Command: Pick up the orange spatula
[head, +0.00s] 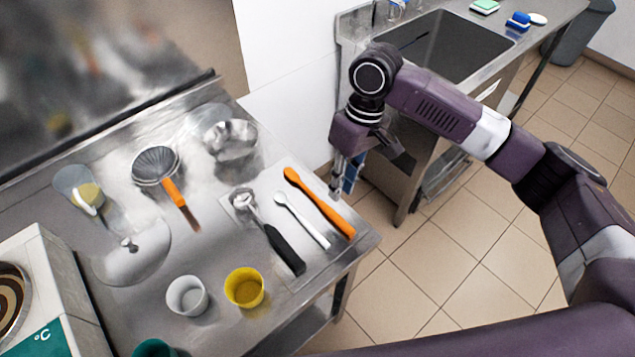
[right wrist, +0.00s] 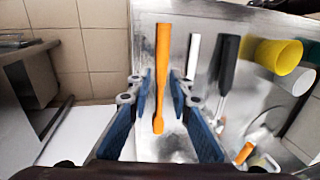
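The orange spatula (head: 322,205) lies flat near the right edge of the steel table (head: 215,255). In the right wrist view the spatula (right wrist: 162,65) runs lengthwise between the two blue-padded fingers. My right gripper (head: 347,178) is just off the table's right edge in the head view, close to the spatula's far end. It is open, with a finger on each side of the spatula in the wrist picture; I see no contact. How high it is above the spatula is hard to tell. My left gripper is not in view.
A white spatula (head: 302,220) lies close beside the orange one, then a black-handled scoop (head: 278,245). A yellow cup (head: 245,288), a white cup (head: 187,296), a strainer (head: 157,165) and a metal bowl (head: 231,140) stand on the table. A sink (head: 445,45) is beyond.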

